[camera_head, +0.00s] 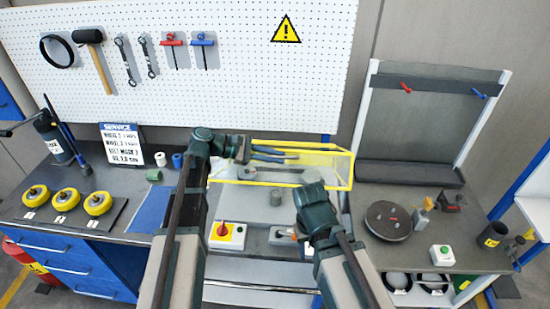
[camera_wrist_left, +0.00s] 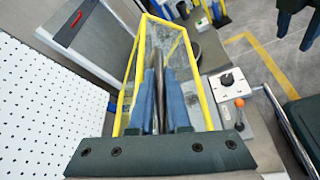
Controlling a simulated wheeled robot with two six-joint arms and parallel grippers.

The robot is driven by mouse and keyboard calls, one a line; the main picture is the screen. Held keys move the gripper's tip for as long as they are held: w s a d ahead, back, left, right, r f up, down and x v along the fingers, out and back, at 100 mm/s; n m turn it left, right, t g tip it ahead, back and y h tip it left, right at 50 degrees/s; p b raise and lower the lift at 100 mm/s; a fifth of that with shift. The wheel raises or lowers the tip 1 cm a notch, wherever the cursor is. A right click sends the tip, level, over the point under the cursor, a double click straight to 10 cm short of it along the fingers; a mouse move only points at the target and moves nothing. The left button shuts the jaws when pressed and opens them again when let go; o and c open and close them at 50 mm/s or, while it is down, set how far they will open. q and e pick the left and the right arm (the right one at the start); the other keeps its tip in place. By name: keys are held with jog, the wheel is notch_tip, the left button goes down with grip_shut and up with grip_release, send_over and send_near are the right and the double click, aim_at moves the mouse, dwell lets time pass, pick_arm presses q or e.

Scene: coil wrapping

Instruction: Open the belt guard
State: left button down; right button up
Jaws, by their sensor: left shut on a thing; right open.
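The belt guard (camera_head: 335,165) is a clear box with a yellow frame at the back of the middle bench. It also shows in the left wrist view (camera_wrist_left: 186,50). My left gripper (camera_head: 288,155) reaches across its top from the left. In the left wrist view its blue fingers (camera_wrist_left: 162,80) are shut on a grey bar between them, which appears to be part of the guard. The guard looks closed over the grey parts inside. My right gripper (camera_wrist_left: 298,38) shows partly at the upper right there, open and empty; in the head view my arm hides its fingers.
A dark round disc (camera_head: 388,220) lies on the right bench. Yellow wheels (camera_head: 66,199) sit at the left. The pegboard (camera_head: 240,80) rises close behind.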

pick_arm(q)
jog(key=shift+w, duration=0.1)
jog(key=c, duration=0.9)
grip_release()
